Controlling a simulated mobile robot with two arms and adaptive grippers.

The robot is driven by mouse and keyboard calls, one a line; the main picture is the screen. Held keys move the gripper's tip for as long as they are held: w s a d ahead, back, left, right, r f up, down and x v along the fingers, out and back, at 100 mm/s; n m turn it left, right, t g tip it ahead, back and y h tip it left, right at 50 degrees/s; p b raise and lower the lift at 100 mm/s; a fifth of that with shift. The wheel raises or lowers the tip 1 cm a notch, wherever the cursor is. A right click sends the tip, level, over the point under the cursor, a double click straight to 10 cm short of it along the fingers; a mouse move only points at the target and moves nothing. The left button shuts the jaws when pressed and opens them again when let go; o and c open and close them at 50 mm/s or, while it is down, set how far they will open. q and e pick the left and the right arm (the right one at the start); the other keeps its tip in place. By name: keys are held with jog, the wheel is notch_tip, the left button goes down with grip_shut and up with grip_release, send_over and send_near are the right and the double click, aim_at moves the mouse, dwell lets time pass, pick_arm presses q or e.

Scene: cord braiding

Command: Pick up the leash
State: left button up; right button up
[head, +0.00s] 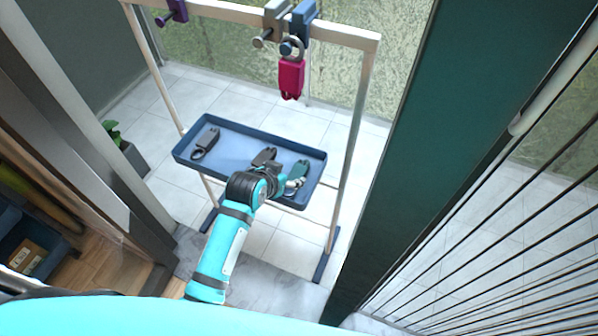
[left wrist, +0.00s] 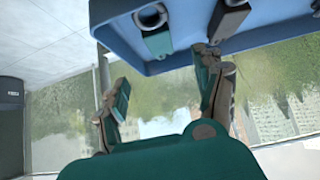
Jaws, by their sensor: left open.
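A blue tray (head: 235,130) on a wooden-framed rack holds several leashes. A dark grey leash (head: 206,141) with a loop lies at its left. Another dark leash (head: 264,156) lies near the middle, and a teal leash (head: 301,170) lies at the right. A pink leash (head: 291,78) hangs by its ring from a hook. My left gripper (head: 291,184) is over the tray's front right, partly hiding it. In the left wrist view its fingers (left wrist: 163,92) are apart and empty, with the teal leash (left wrist: 157,40) beyond them. My right gripper is not in view.
Purple (head: 176,11), grey (head: 272,22) and blue (head: 301,20) hooks sit on the rack's top bar. A rack post (head: 349,150) stands right of the tray. A dark green pillar (head: 415,150) stands farther right. Tiled floor lies around the rack.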

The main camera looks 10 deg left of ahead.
aim_at(299, 170)
pick_arm(q)
jog(key=x, duration=0.5)
jog(key=shift+w+f+b, duration=0.1)
jog(key=shift+f+b, duration=0.1)
jog(key=shift+b, duration=0.15)
jog(key=shift+w+f, duration=0.4)
jog(key=shift+b+x, duration=0.55)
jog(key=shift+x, duration=2.1)
jog(key=shift+r, duration=0.1)
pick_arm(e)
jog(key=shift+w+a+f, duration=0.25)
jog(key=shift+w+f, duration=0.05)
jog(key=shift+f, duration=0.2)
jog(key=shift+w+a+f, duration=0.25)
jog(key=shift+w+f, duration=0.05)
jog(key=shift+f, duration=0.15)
pick_arm(q)
jog(key=shift+c, duration=1.4)
jog(key=c, duration=1)
notch_tip(299, 170, up, 9)
jog(key=shift+r+p, duration=0.1)
jog(key=shift+p, duration=0.6)
jog(key=shift+c, duration=0.2)
jog(key=shift+r, duration=0.45)
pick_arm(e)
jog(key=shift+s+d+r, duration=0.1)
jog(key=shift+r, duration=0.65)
